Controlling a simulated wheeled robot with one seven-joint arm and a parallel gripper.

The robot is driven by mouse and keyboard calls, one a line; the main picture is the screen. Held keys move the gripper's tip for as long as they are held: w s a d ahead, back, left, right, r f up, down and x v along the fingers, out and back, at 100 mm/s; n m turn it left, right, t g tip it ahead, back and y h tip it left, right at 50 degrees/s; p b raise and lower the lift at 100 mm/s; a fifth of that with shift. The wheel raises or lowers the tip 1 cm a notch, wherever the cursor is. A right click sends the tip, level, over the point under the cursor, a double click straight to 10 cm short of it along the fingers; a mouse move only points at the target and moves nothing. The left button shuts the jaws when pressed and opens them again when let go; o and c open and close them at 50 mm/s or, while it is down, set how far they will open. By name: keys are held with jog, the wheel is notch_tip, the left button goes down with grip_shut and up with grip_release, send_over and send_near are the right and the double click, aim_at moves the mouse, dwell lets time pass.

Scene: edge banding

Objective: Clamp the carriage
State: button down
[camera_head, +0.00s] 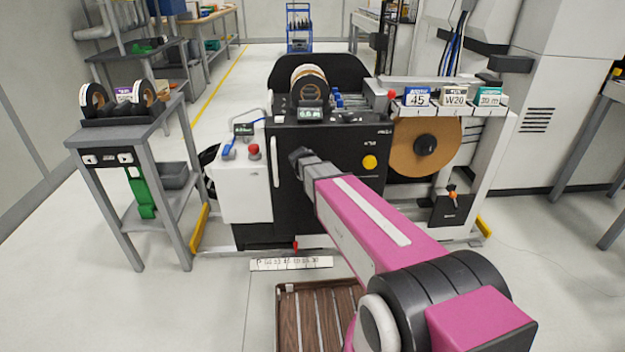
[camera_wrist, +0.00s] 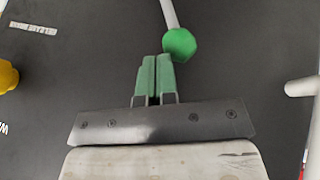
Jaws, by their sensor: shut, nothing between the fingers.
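My gripper (camera_head: 299,156) is in front of the black front panel of the edge banding machine (camera_head: 330,185). In the wrist view its two green fingers (camera_wrist: 154,75) are shut together with nothing between them. A green ball knob (camera_wrist: 180,43) on a light grey rod (camera_wrist: 168,12) is just beyond the fingertips, slightly to the right in that view. Whether the fingers touch the ball I cannot tell. The ball is hidden behind my gripper in the head view. I cannot make out for sure which part is the carriage.
A yellow knob (camera_head: 370,162) and a white vertical handle (camera_head: 275,161) flank my gripper on the panel. A control box with a red button (camera_head: 253,151) stands at left. A tape roll (camera_head: 425,143) hangs at right. A slatted wooden pallet (camera_head: 312,315) lies on the floor in front.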

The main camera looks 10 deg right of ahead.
jog(key=d+v, duration=0.1)
jog(key=v, duration=1)
jog(key=shift+r, duration=0.3)
jog(key=s+d+f+g+y, duration=0.1)
jog(key=s+d+f+g, duration=0.1)
jog(key=s, duration=0.4)
jog(key=s+d+f+m+g+y, duration=0.1)
jog(key=s+d+f+g, duration=0.1)
jog(key=s+d+f, duration=0.3)
jog(key=s+d+f+g+y, duration=0.1)
jog(key=s+d+f, duration=0.3)
jog(key=s, duration=0.4)
jog(key=shift+s+g+y, duration=0.15)
jog(key=shift+g+y, duration=0.25)
jog(key=shift+g, duration=0.1)
